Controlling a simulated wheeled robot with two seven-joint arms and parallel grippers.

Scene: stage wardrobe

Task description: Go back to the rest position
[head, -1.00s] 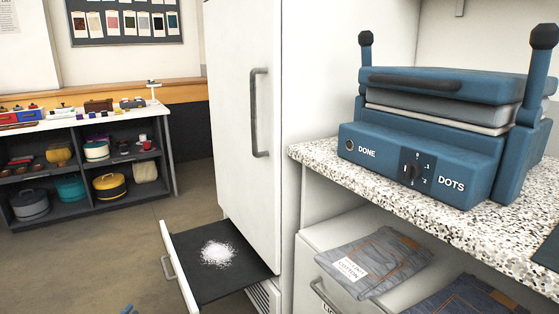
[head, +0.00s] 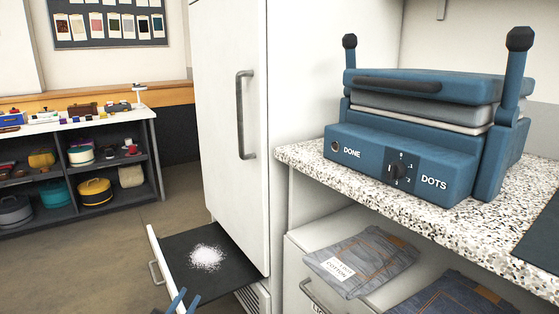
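My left gripper (head: 181,298) shows only as blue fingertips at the bottom edge of the head view. Two tips stand apart with a gap between them, and I see nothing held there. It is in front of the open drawer (head: 188,284) with the dark bottom; I see no contact. The rest of the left arm is out of frame. My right gripper is not in view.
A white heap (head: 207,257) lies in the drawer under the tall white cabinet (head: 226,120). A blue press (head: 400,160) marked DONE and DOTS stands on the speckled counter (head: 400,205). Folded jeans (head: 375,255) lie in a drawer below. Shelves (head: 130,195) stand at left.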

